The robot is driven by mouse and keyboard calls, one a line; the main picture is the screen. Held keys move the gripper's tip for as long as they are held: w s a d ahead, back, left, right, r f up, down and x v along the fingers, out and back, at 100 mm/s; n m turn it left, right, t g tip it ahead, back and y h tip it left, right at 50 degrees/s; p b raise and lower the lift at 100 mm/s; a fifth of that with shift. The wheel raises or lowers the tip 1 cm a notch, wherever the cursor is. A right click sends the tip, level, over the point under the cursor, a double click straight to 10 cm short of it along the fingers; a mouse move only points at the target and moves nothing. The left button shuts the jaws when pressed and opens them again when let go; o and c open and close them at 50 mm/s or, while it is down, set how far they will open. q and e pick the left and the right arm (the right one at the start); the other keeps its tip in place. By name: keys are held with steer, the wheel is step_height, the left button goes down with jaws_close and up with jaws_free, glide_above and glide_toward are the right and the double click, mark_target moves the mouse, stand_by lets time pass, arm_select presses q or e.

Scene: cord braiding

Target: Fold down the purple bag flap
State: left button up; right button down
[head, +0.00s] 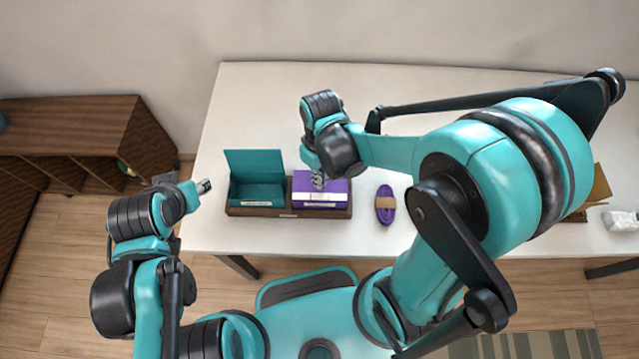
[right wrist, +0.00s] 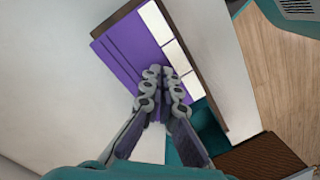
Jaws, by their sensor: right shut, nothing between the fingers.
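The purple bag (head: 337,187) sits in the right half of a brown tray (head: 287,212). Its purple flap appears to lie down flat across the top, with pale labels along the front; in the right wrist view the flap (right wrist: 123,58) also looks flat. My right gripper (head: 318,183) is shut and empty, fingertips over the purple surface, touching or very close. Its fingers meet in the right wrist view (right wrist: 165,80) and hide part of the purple. My left gripper (head: 204,187) is left of the tray, away from the bag; its fingers are too small to judge.
A teal bag (head: 256,190) stands in the tray's left half with its flap upright. A bundle of purple cord (head: 385,205) lies right of the tray. A cardboard box (head: 598,190) and a white packet (head: 620,220) are at the far right. The white table (head: 250,100) is clear behind the tray.

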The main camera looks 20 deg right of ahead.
step_height(320, 180, up, 8)
steer(key=p, duration=0.6)
stand_by(0.4)
steer(key=s+d+r+m+t+b, duration=0.1)
steer(key=d+r+m+t+b, duration=0.1)
steer(key=d+m+t+b, duration=0.3)
steer(key=d+t+b, duration=0.2)
steer(key=t+b, duration=0.1)
steer(key=b, duration=0.1)
steer(key=shift+s+m, duration=0.2)
steer(key=shift+m, duration=0.2)
